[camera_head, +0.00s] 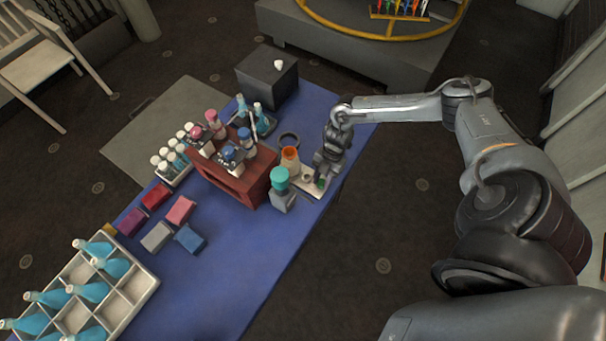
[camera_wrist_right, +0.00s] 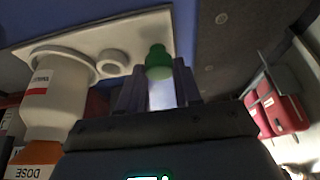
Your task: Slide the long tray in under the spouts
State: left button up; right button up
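The red stand (camera_head: 238,178) is in the middle of the blue table, with upended blue- and pink-ended bottles (camera_head: 216,122) along its top; the spouts below them are too small to make out. A narrow white tray (camera_head: 180,178) of white-capped vials lies along its left side. A white plate (camera_head: 312,187) lies at its right, with a white ring and an orange-and-white bottle (camera_head: 290,158); the plate also shows in the right wrist view (camera_wrist_right: 125,35). My right gripper (camera_wrist_right: 160,92) is over the plate, its fingers closed around a green-capped vial (camera_wrist_right: 159,65). My left gripper is out of view.
Several coloured boxes (camera_head: 156,196) lie left of the stand. A white divided crate (camera_head: 133,300) with blue bottles fills the near left. A teal-capped bottle (camera_head: 280,178) stands near the right edge. A dark box (camera_head: 268,76) is at the back. The front right of the table is clear.

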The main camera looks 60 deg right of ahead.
aim_at(297, 159)
dwell(0.4)
jog(key=shift+w, duration=0.15)
jog(key=shift+w+f+b, duration=0.1)
jog(key=shift+w+b, duration=1.05)
jog(key=shift+w, duration=0.5)
jog(key=shift+w+b, duration=1.15)
jog(key=shift+w, duration=0.5)
jog(key=shift+w+a+b, duration=0.1)
jog(key=shift+w+b, duration=1.35)
jog(key=shift+w, duration=0.4)
jog(key=shift+w+b, duration=1.4)
jog(key=shift+w, duration=0.2)
jog(key=o, duration=0.7)
jog(key=shift+o, duration=0.4)
